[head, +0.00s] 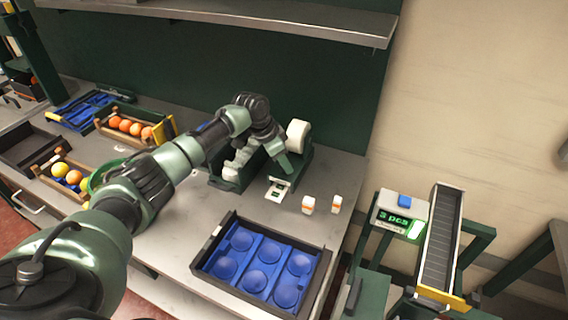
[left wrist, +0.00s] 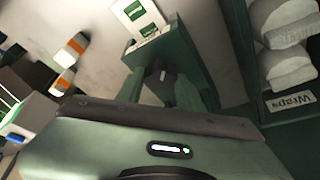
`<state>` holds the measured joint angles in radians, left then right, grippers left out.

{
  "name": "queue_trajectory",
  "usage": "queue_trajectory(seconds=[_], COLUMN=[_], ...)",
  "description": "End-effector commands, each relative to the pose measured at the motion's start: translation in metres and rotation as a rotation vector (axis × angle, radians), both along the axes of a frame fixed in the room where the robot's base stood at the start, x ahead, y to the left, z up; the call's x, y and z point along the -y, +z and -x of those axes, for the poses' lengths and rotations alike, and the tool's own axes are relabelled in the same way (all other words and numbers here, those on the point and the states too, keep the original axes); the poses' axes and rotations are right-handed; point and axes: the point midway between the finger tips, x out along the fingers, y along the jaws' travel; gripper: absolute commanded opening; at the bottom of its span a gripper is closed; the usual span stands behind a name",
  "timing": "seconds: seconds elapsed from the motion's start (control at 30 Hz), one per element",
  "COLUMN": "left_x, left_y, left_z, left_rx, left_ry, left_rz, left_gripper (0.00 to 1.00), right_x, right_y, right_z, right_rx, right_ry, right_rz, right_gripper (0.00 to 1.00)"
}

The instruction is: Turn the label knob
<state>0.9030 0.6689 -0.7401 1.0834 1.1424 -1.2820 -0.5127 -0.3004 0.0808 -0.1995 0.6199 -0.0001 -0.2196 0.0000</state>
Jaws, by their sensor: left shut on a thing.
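The label machine (head: 305,158) is a dark green unit with a white roll (head: 298,133) on top, standing at the back right of the bench. A white and green label (head: 278,190) sticks out at its front; it also shows in the left wrist view (left wrist: 138,14). My left gripper (head: 286,172) reaches down over the front of the machine. In the left wrist view its fingers (left wrist: 163,80) are against the green housing, shut on a small part that I take for the knob. The fingers mostly hide the knob. My right gripper is not in view.
Two small white and orange boxes (head: 308,204) (head: 336,204) stand right of the label. A dark tray with blue cups (head: 212,247) lies in front. White wraps fill a green holder (head: 229,184) beside the machine. Fruit crates (head: 160,126) stand left. A scale display (head: 394,217) is right.

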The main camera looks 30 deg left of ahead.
Motion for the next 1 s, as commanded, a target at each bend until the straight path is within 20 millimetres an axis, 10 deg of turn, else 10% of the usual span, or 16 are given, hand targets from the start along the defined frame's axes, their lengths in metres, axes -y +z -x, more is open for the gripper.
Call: queue_trajectory(seconds=[1.0], left_x=[-0.002], left_y=[-0.001], left_z=[-0.004], left_rx=[0.003], left_ry=[-0.782], left_rz=[0.000], left_gripper=[0.00], right_x=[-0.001], right_y=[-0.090], right_z=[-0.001], right_rx=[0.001], right_ry=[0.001], right_rz=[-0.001], right_gripper=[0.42])
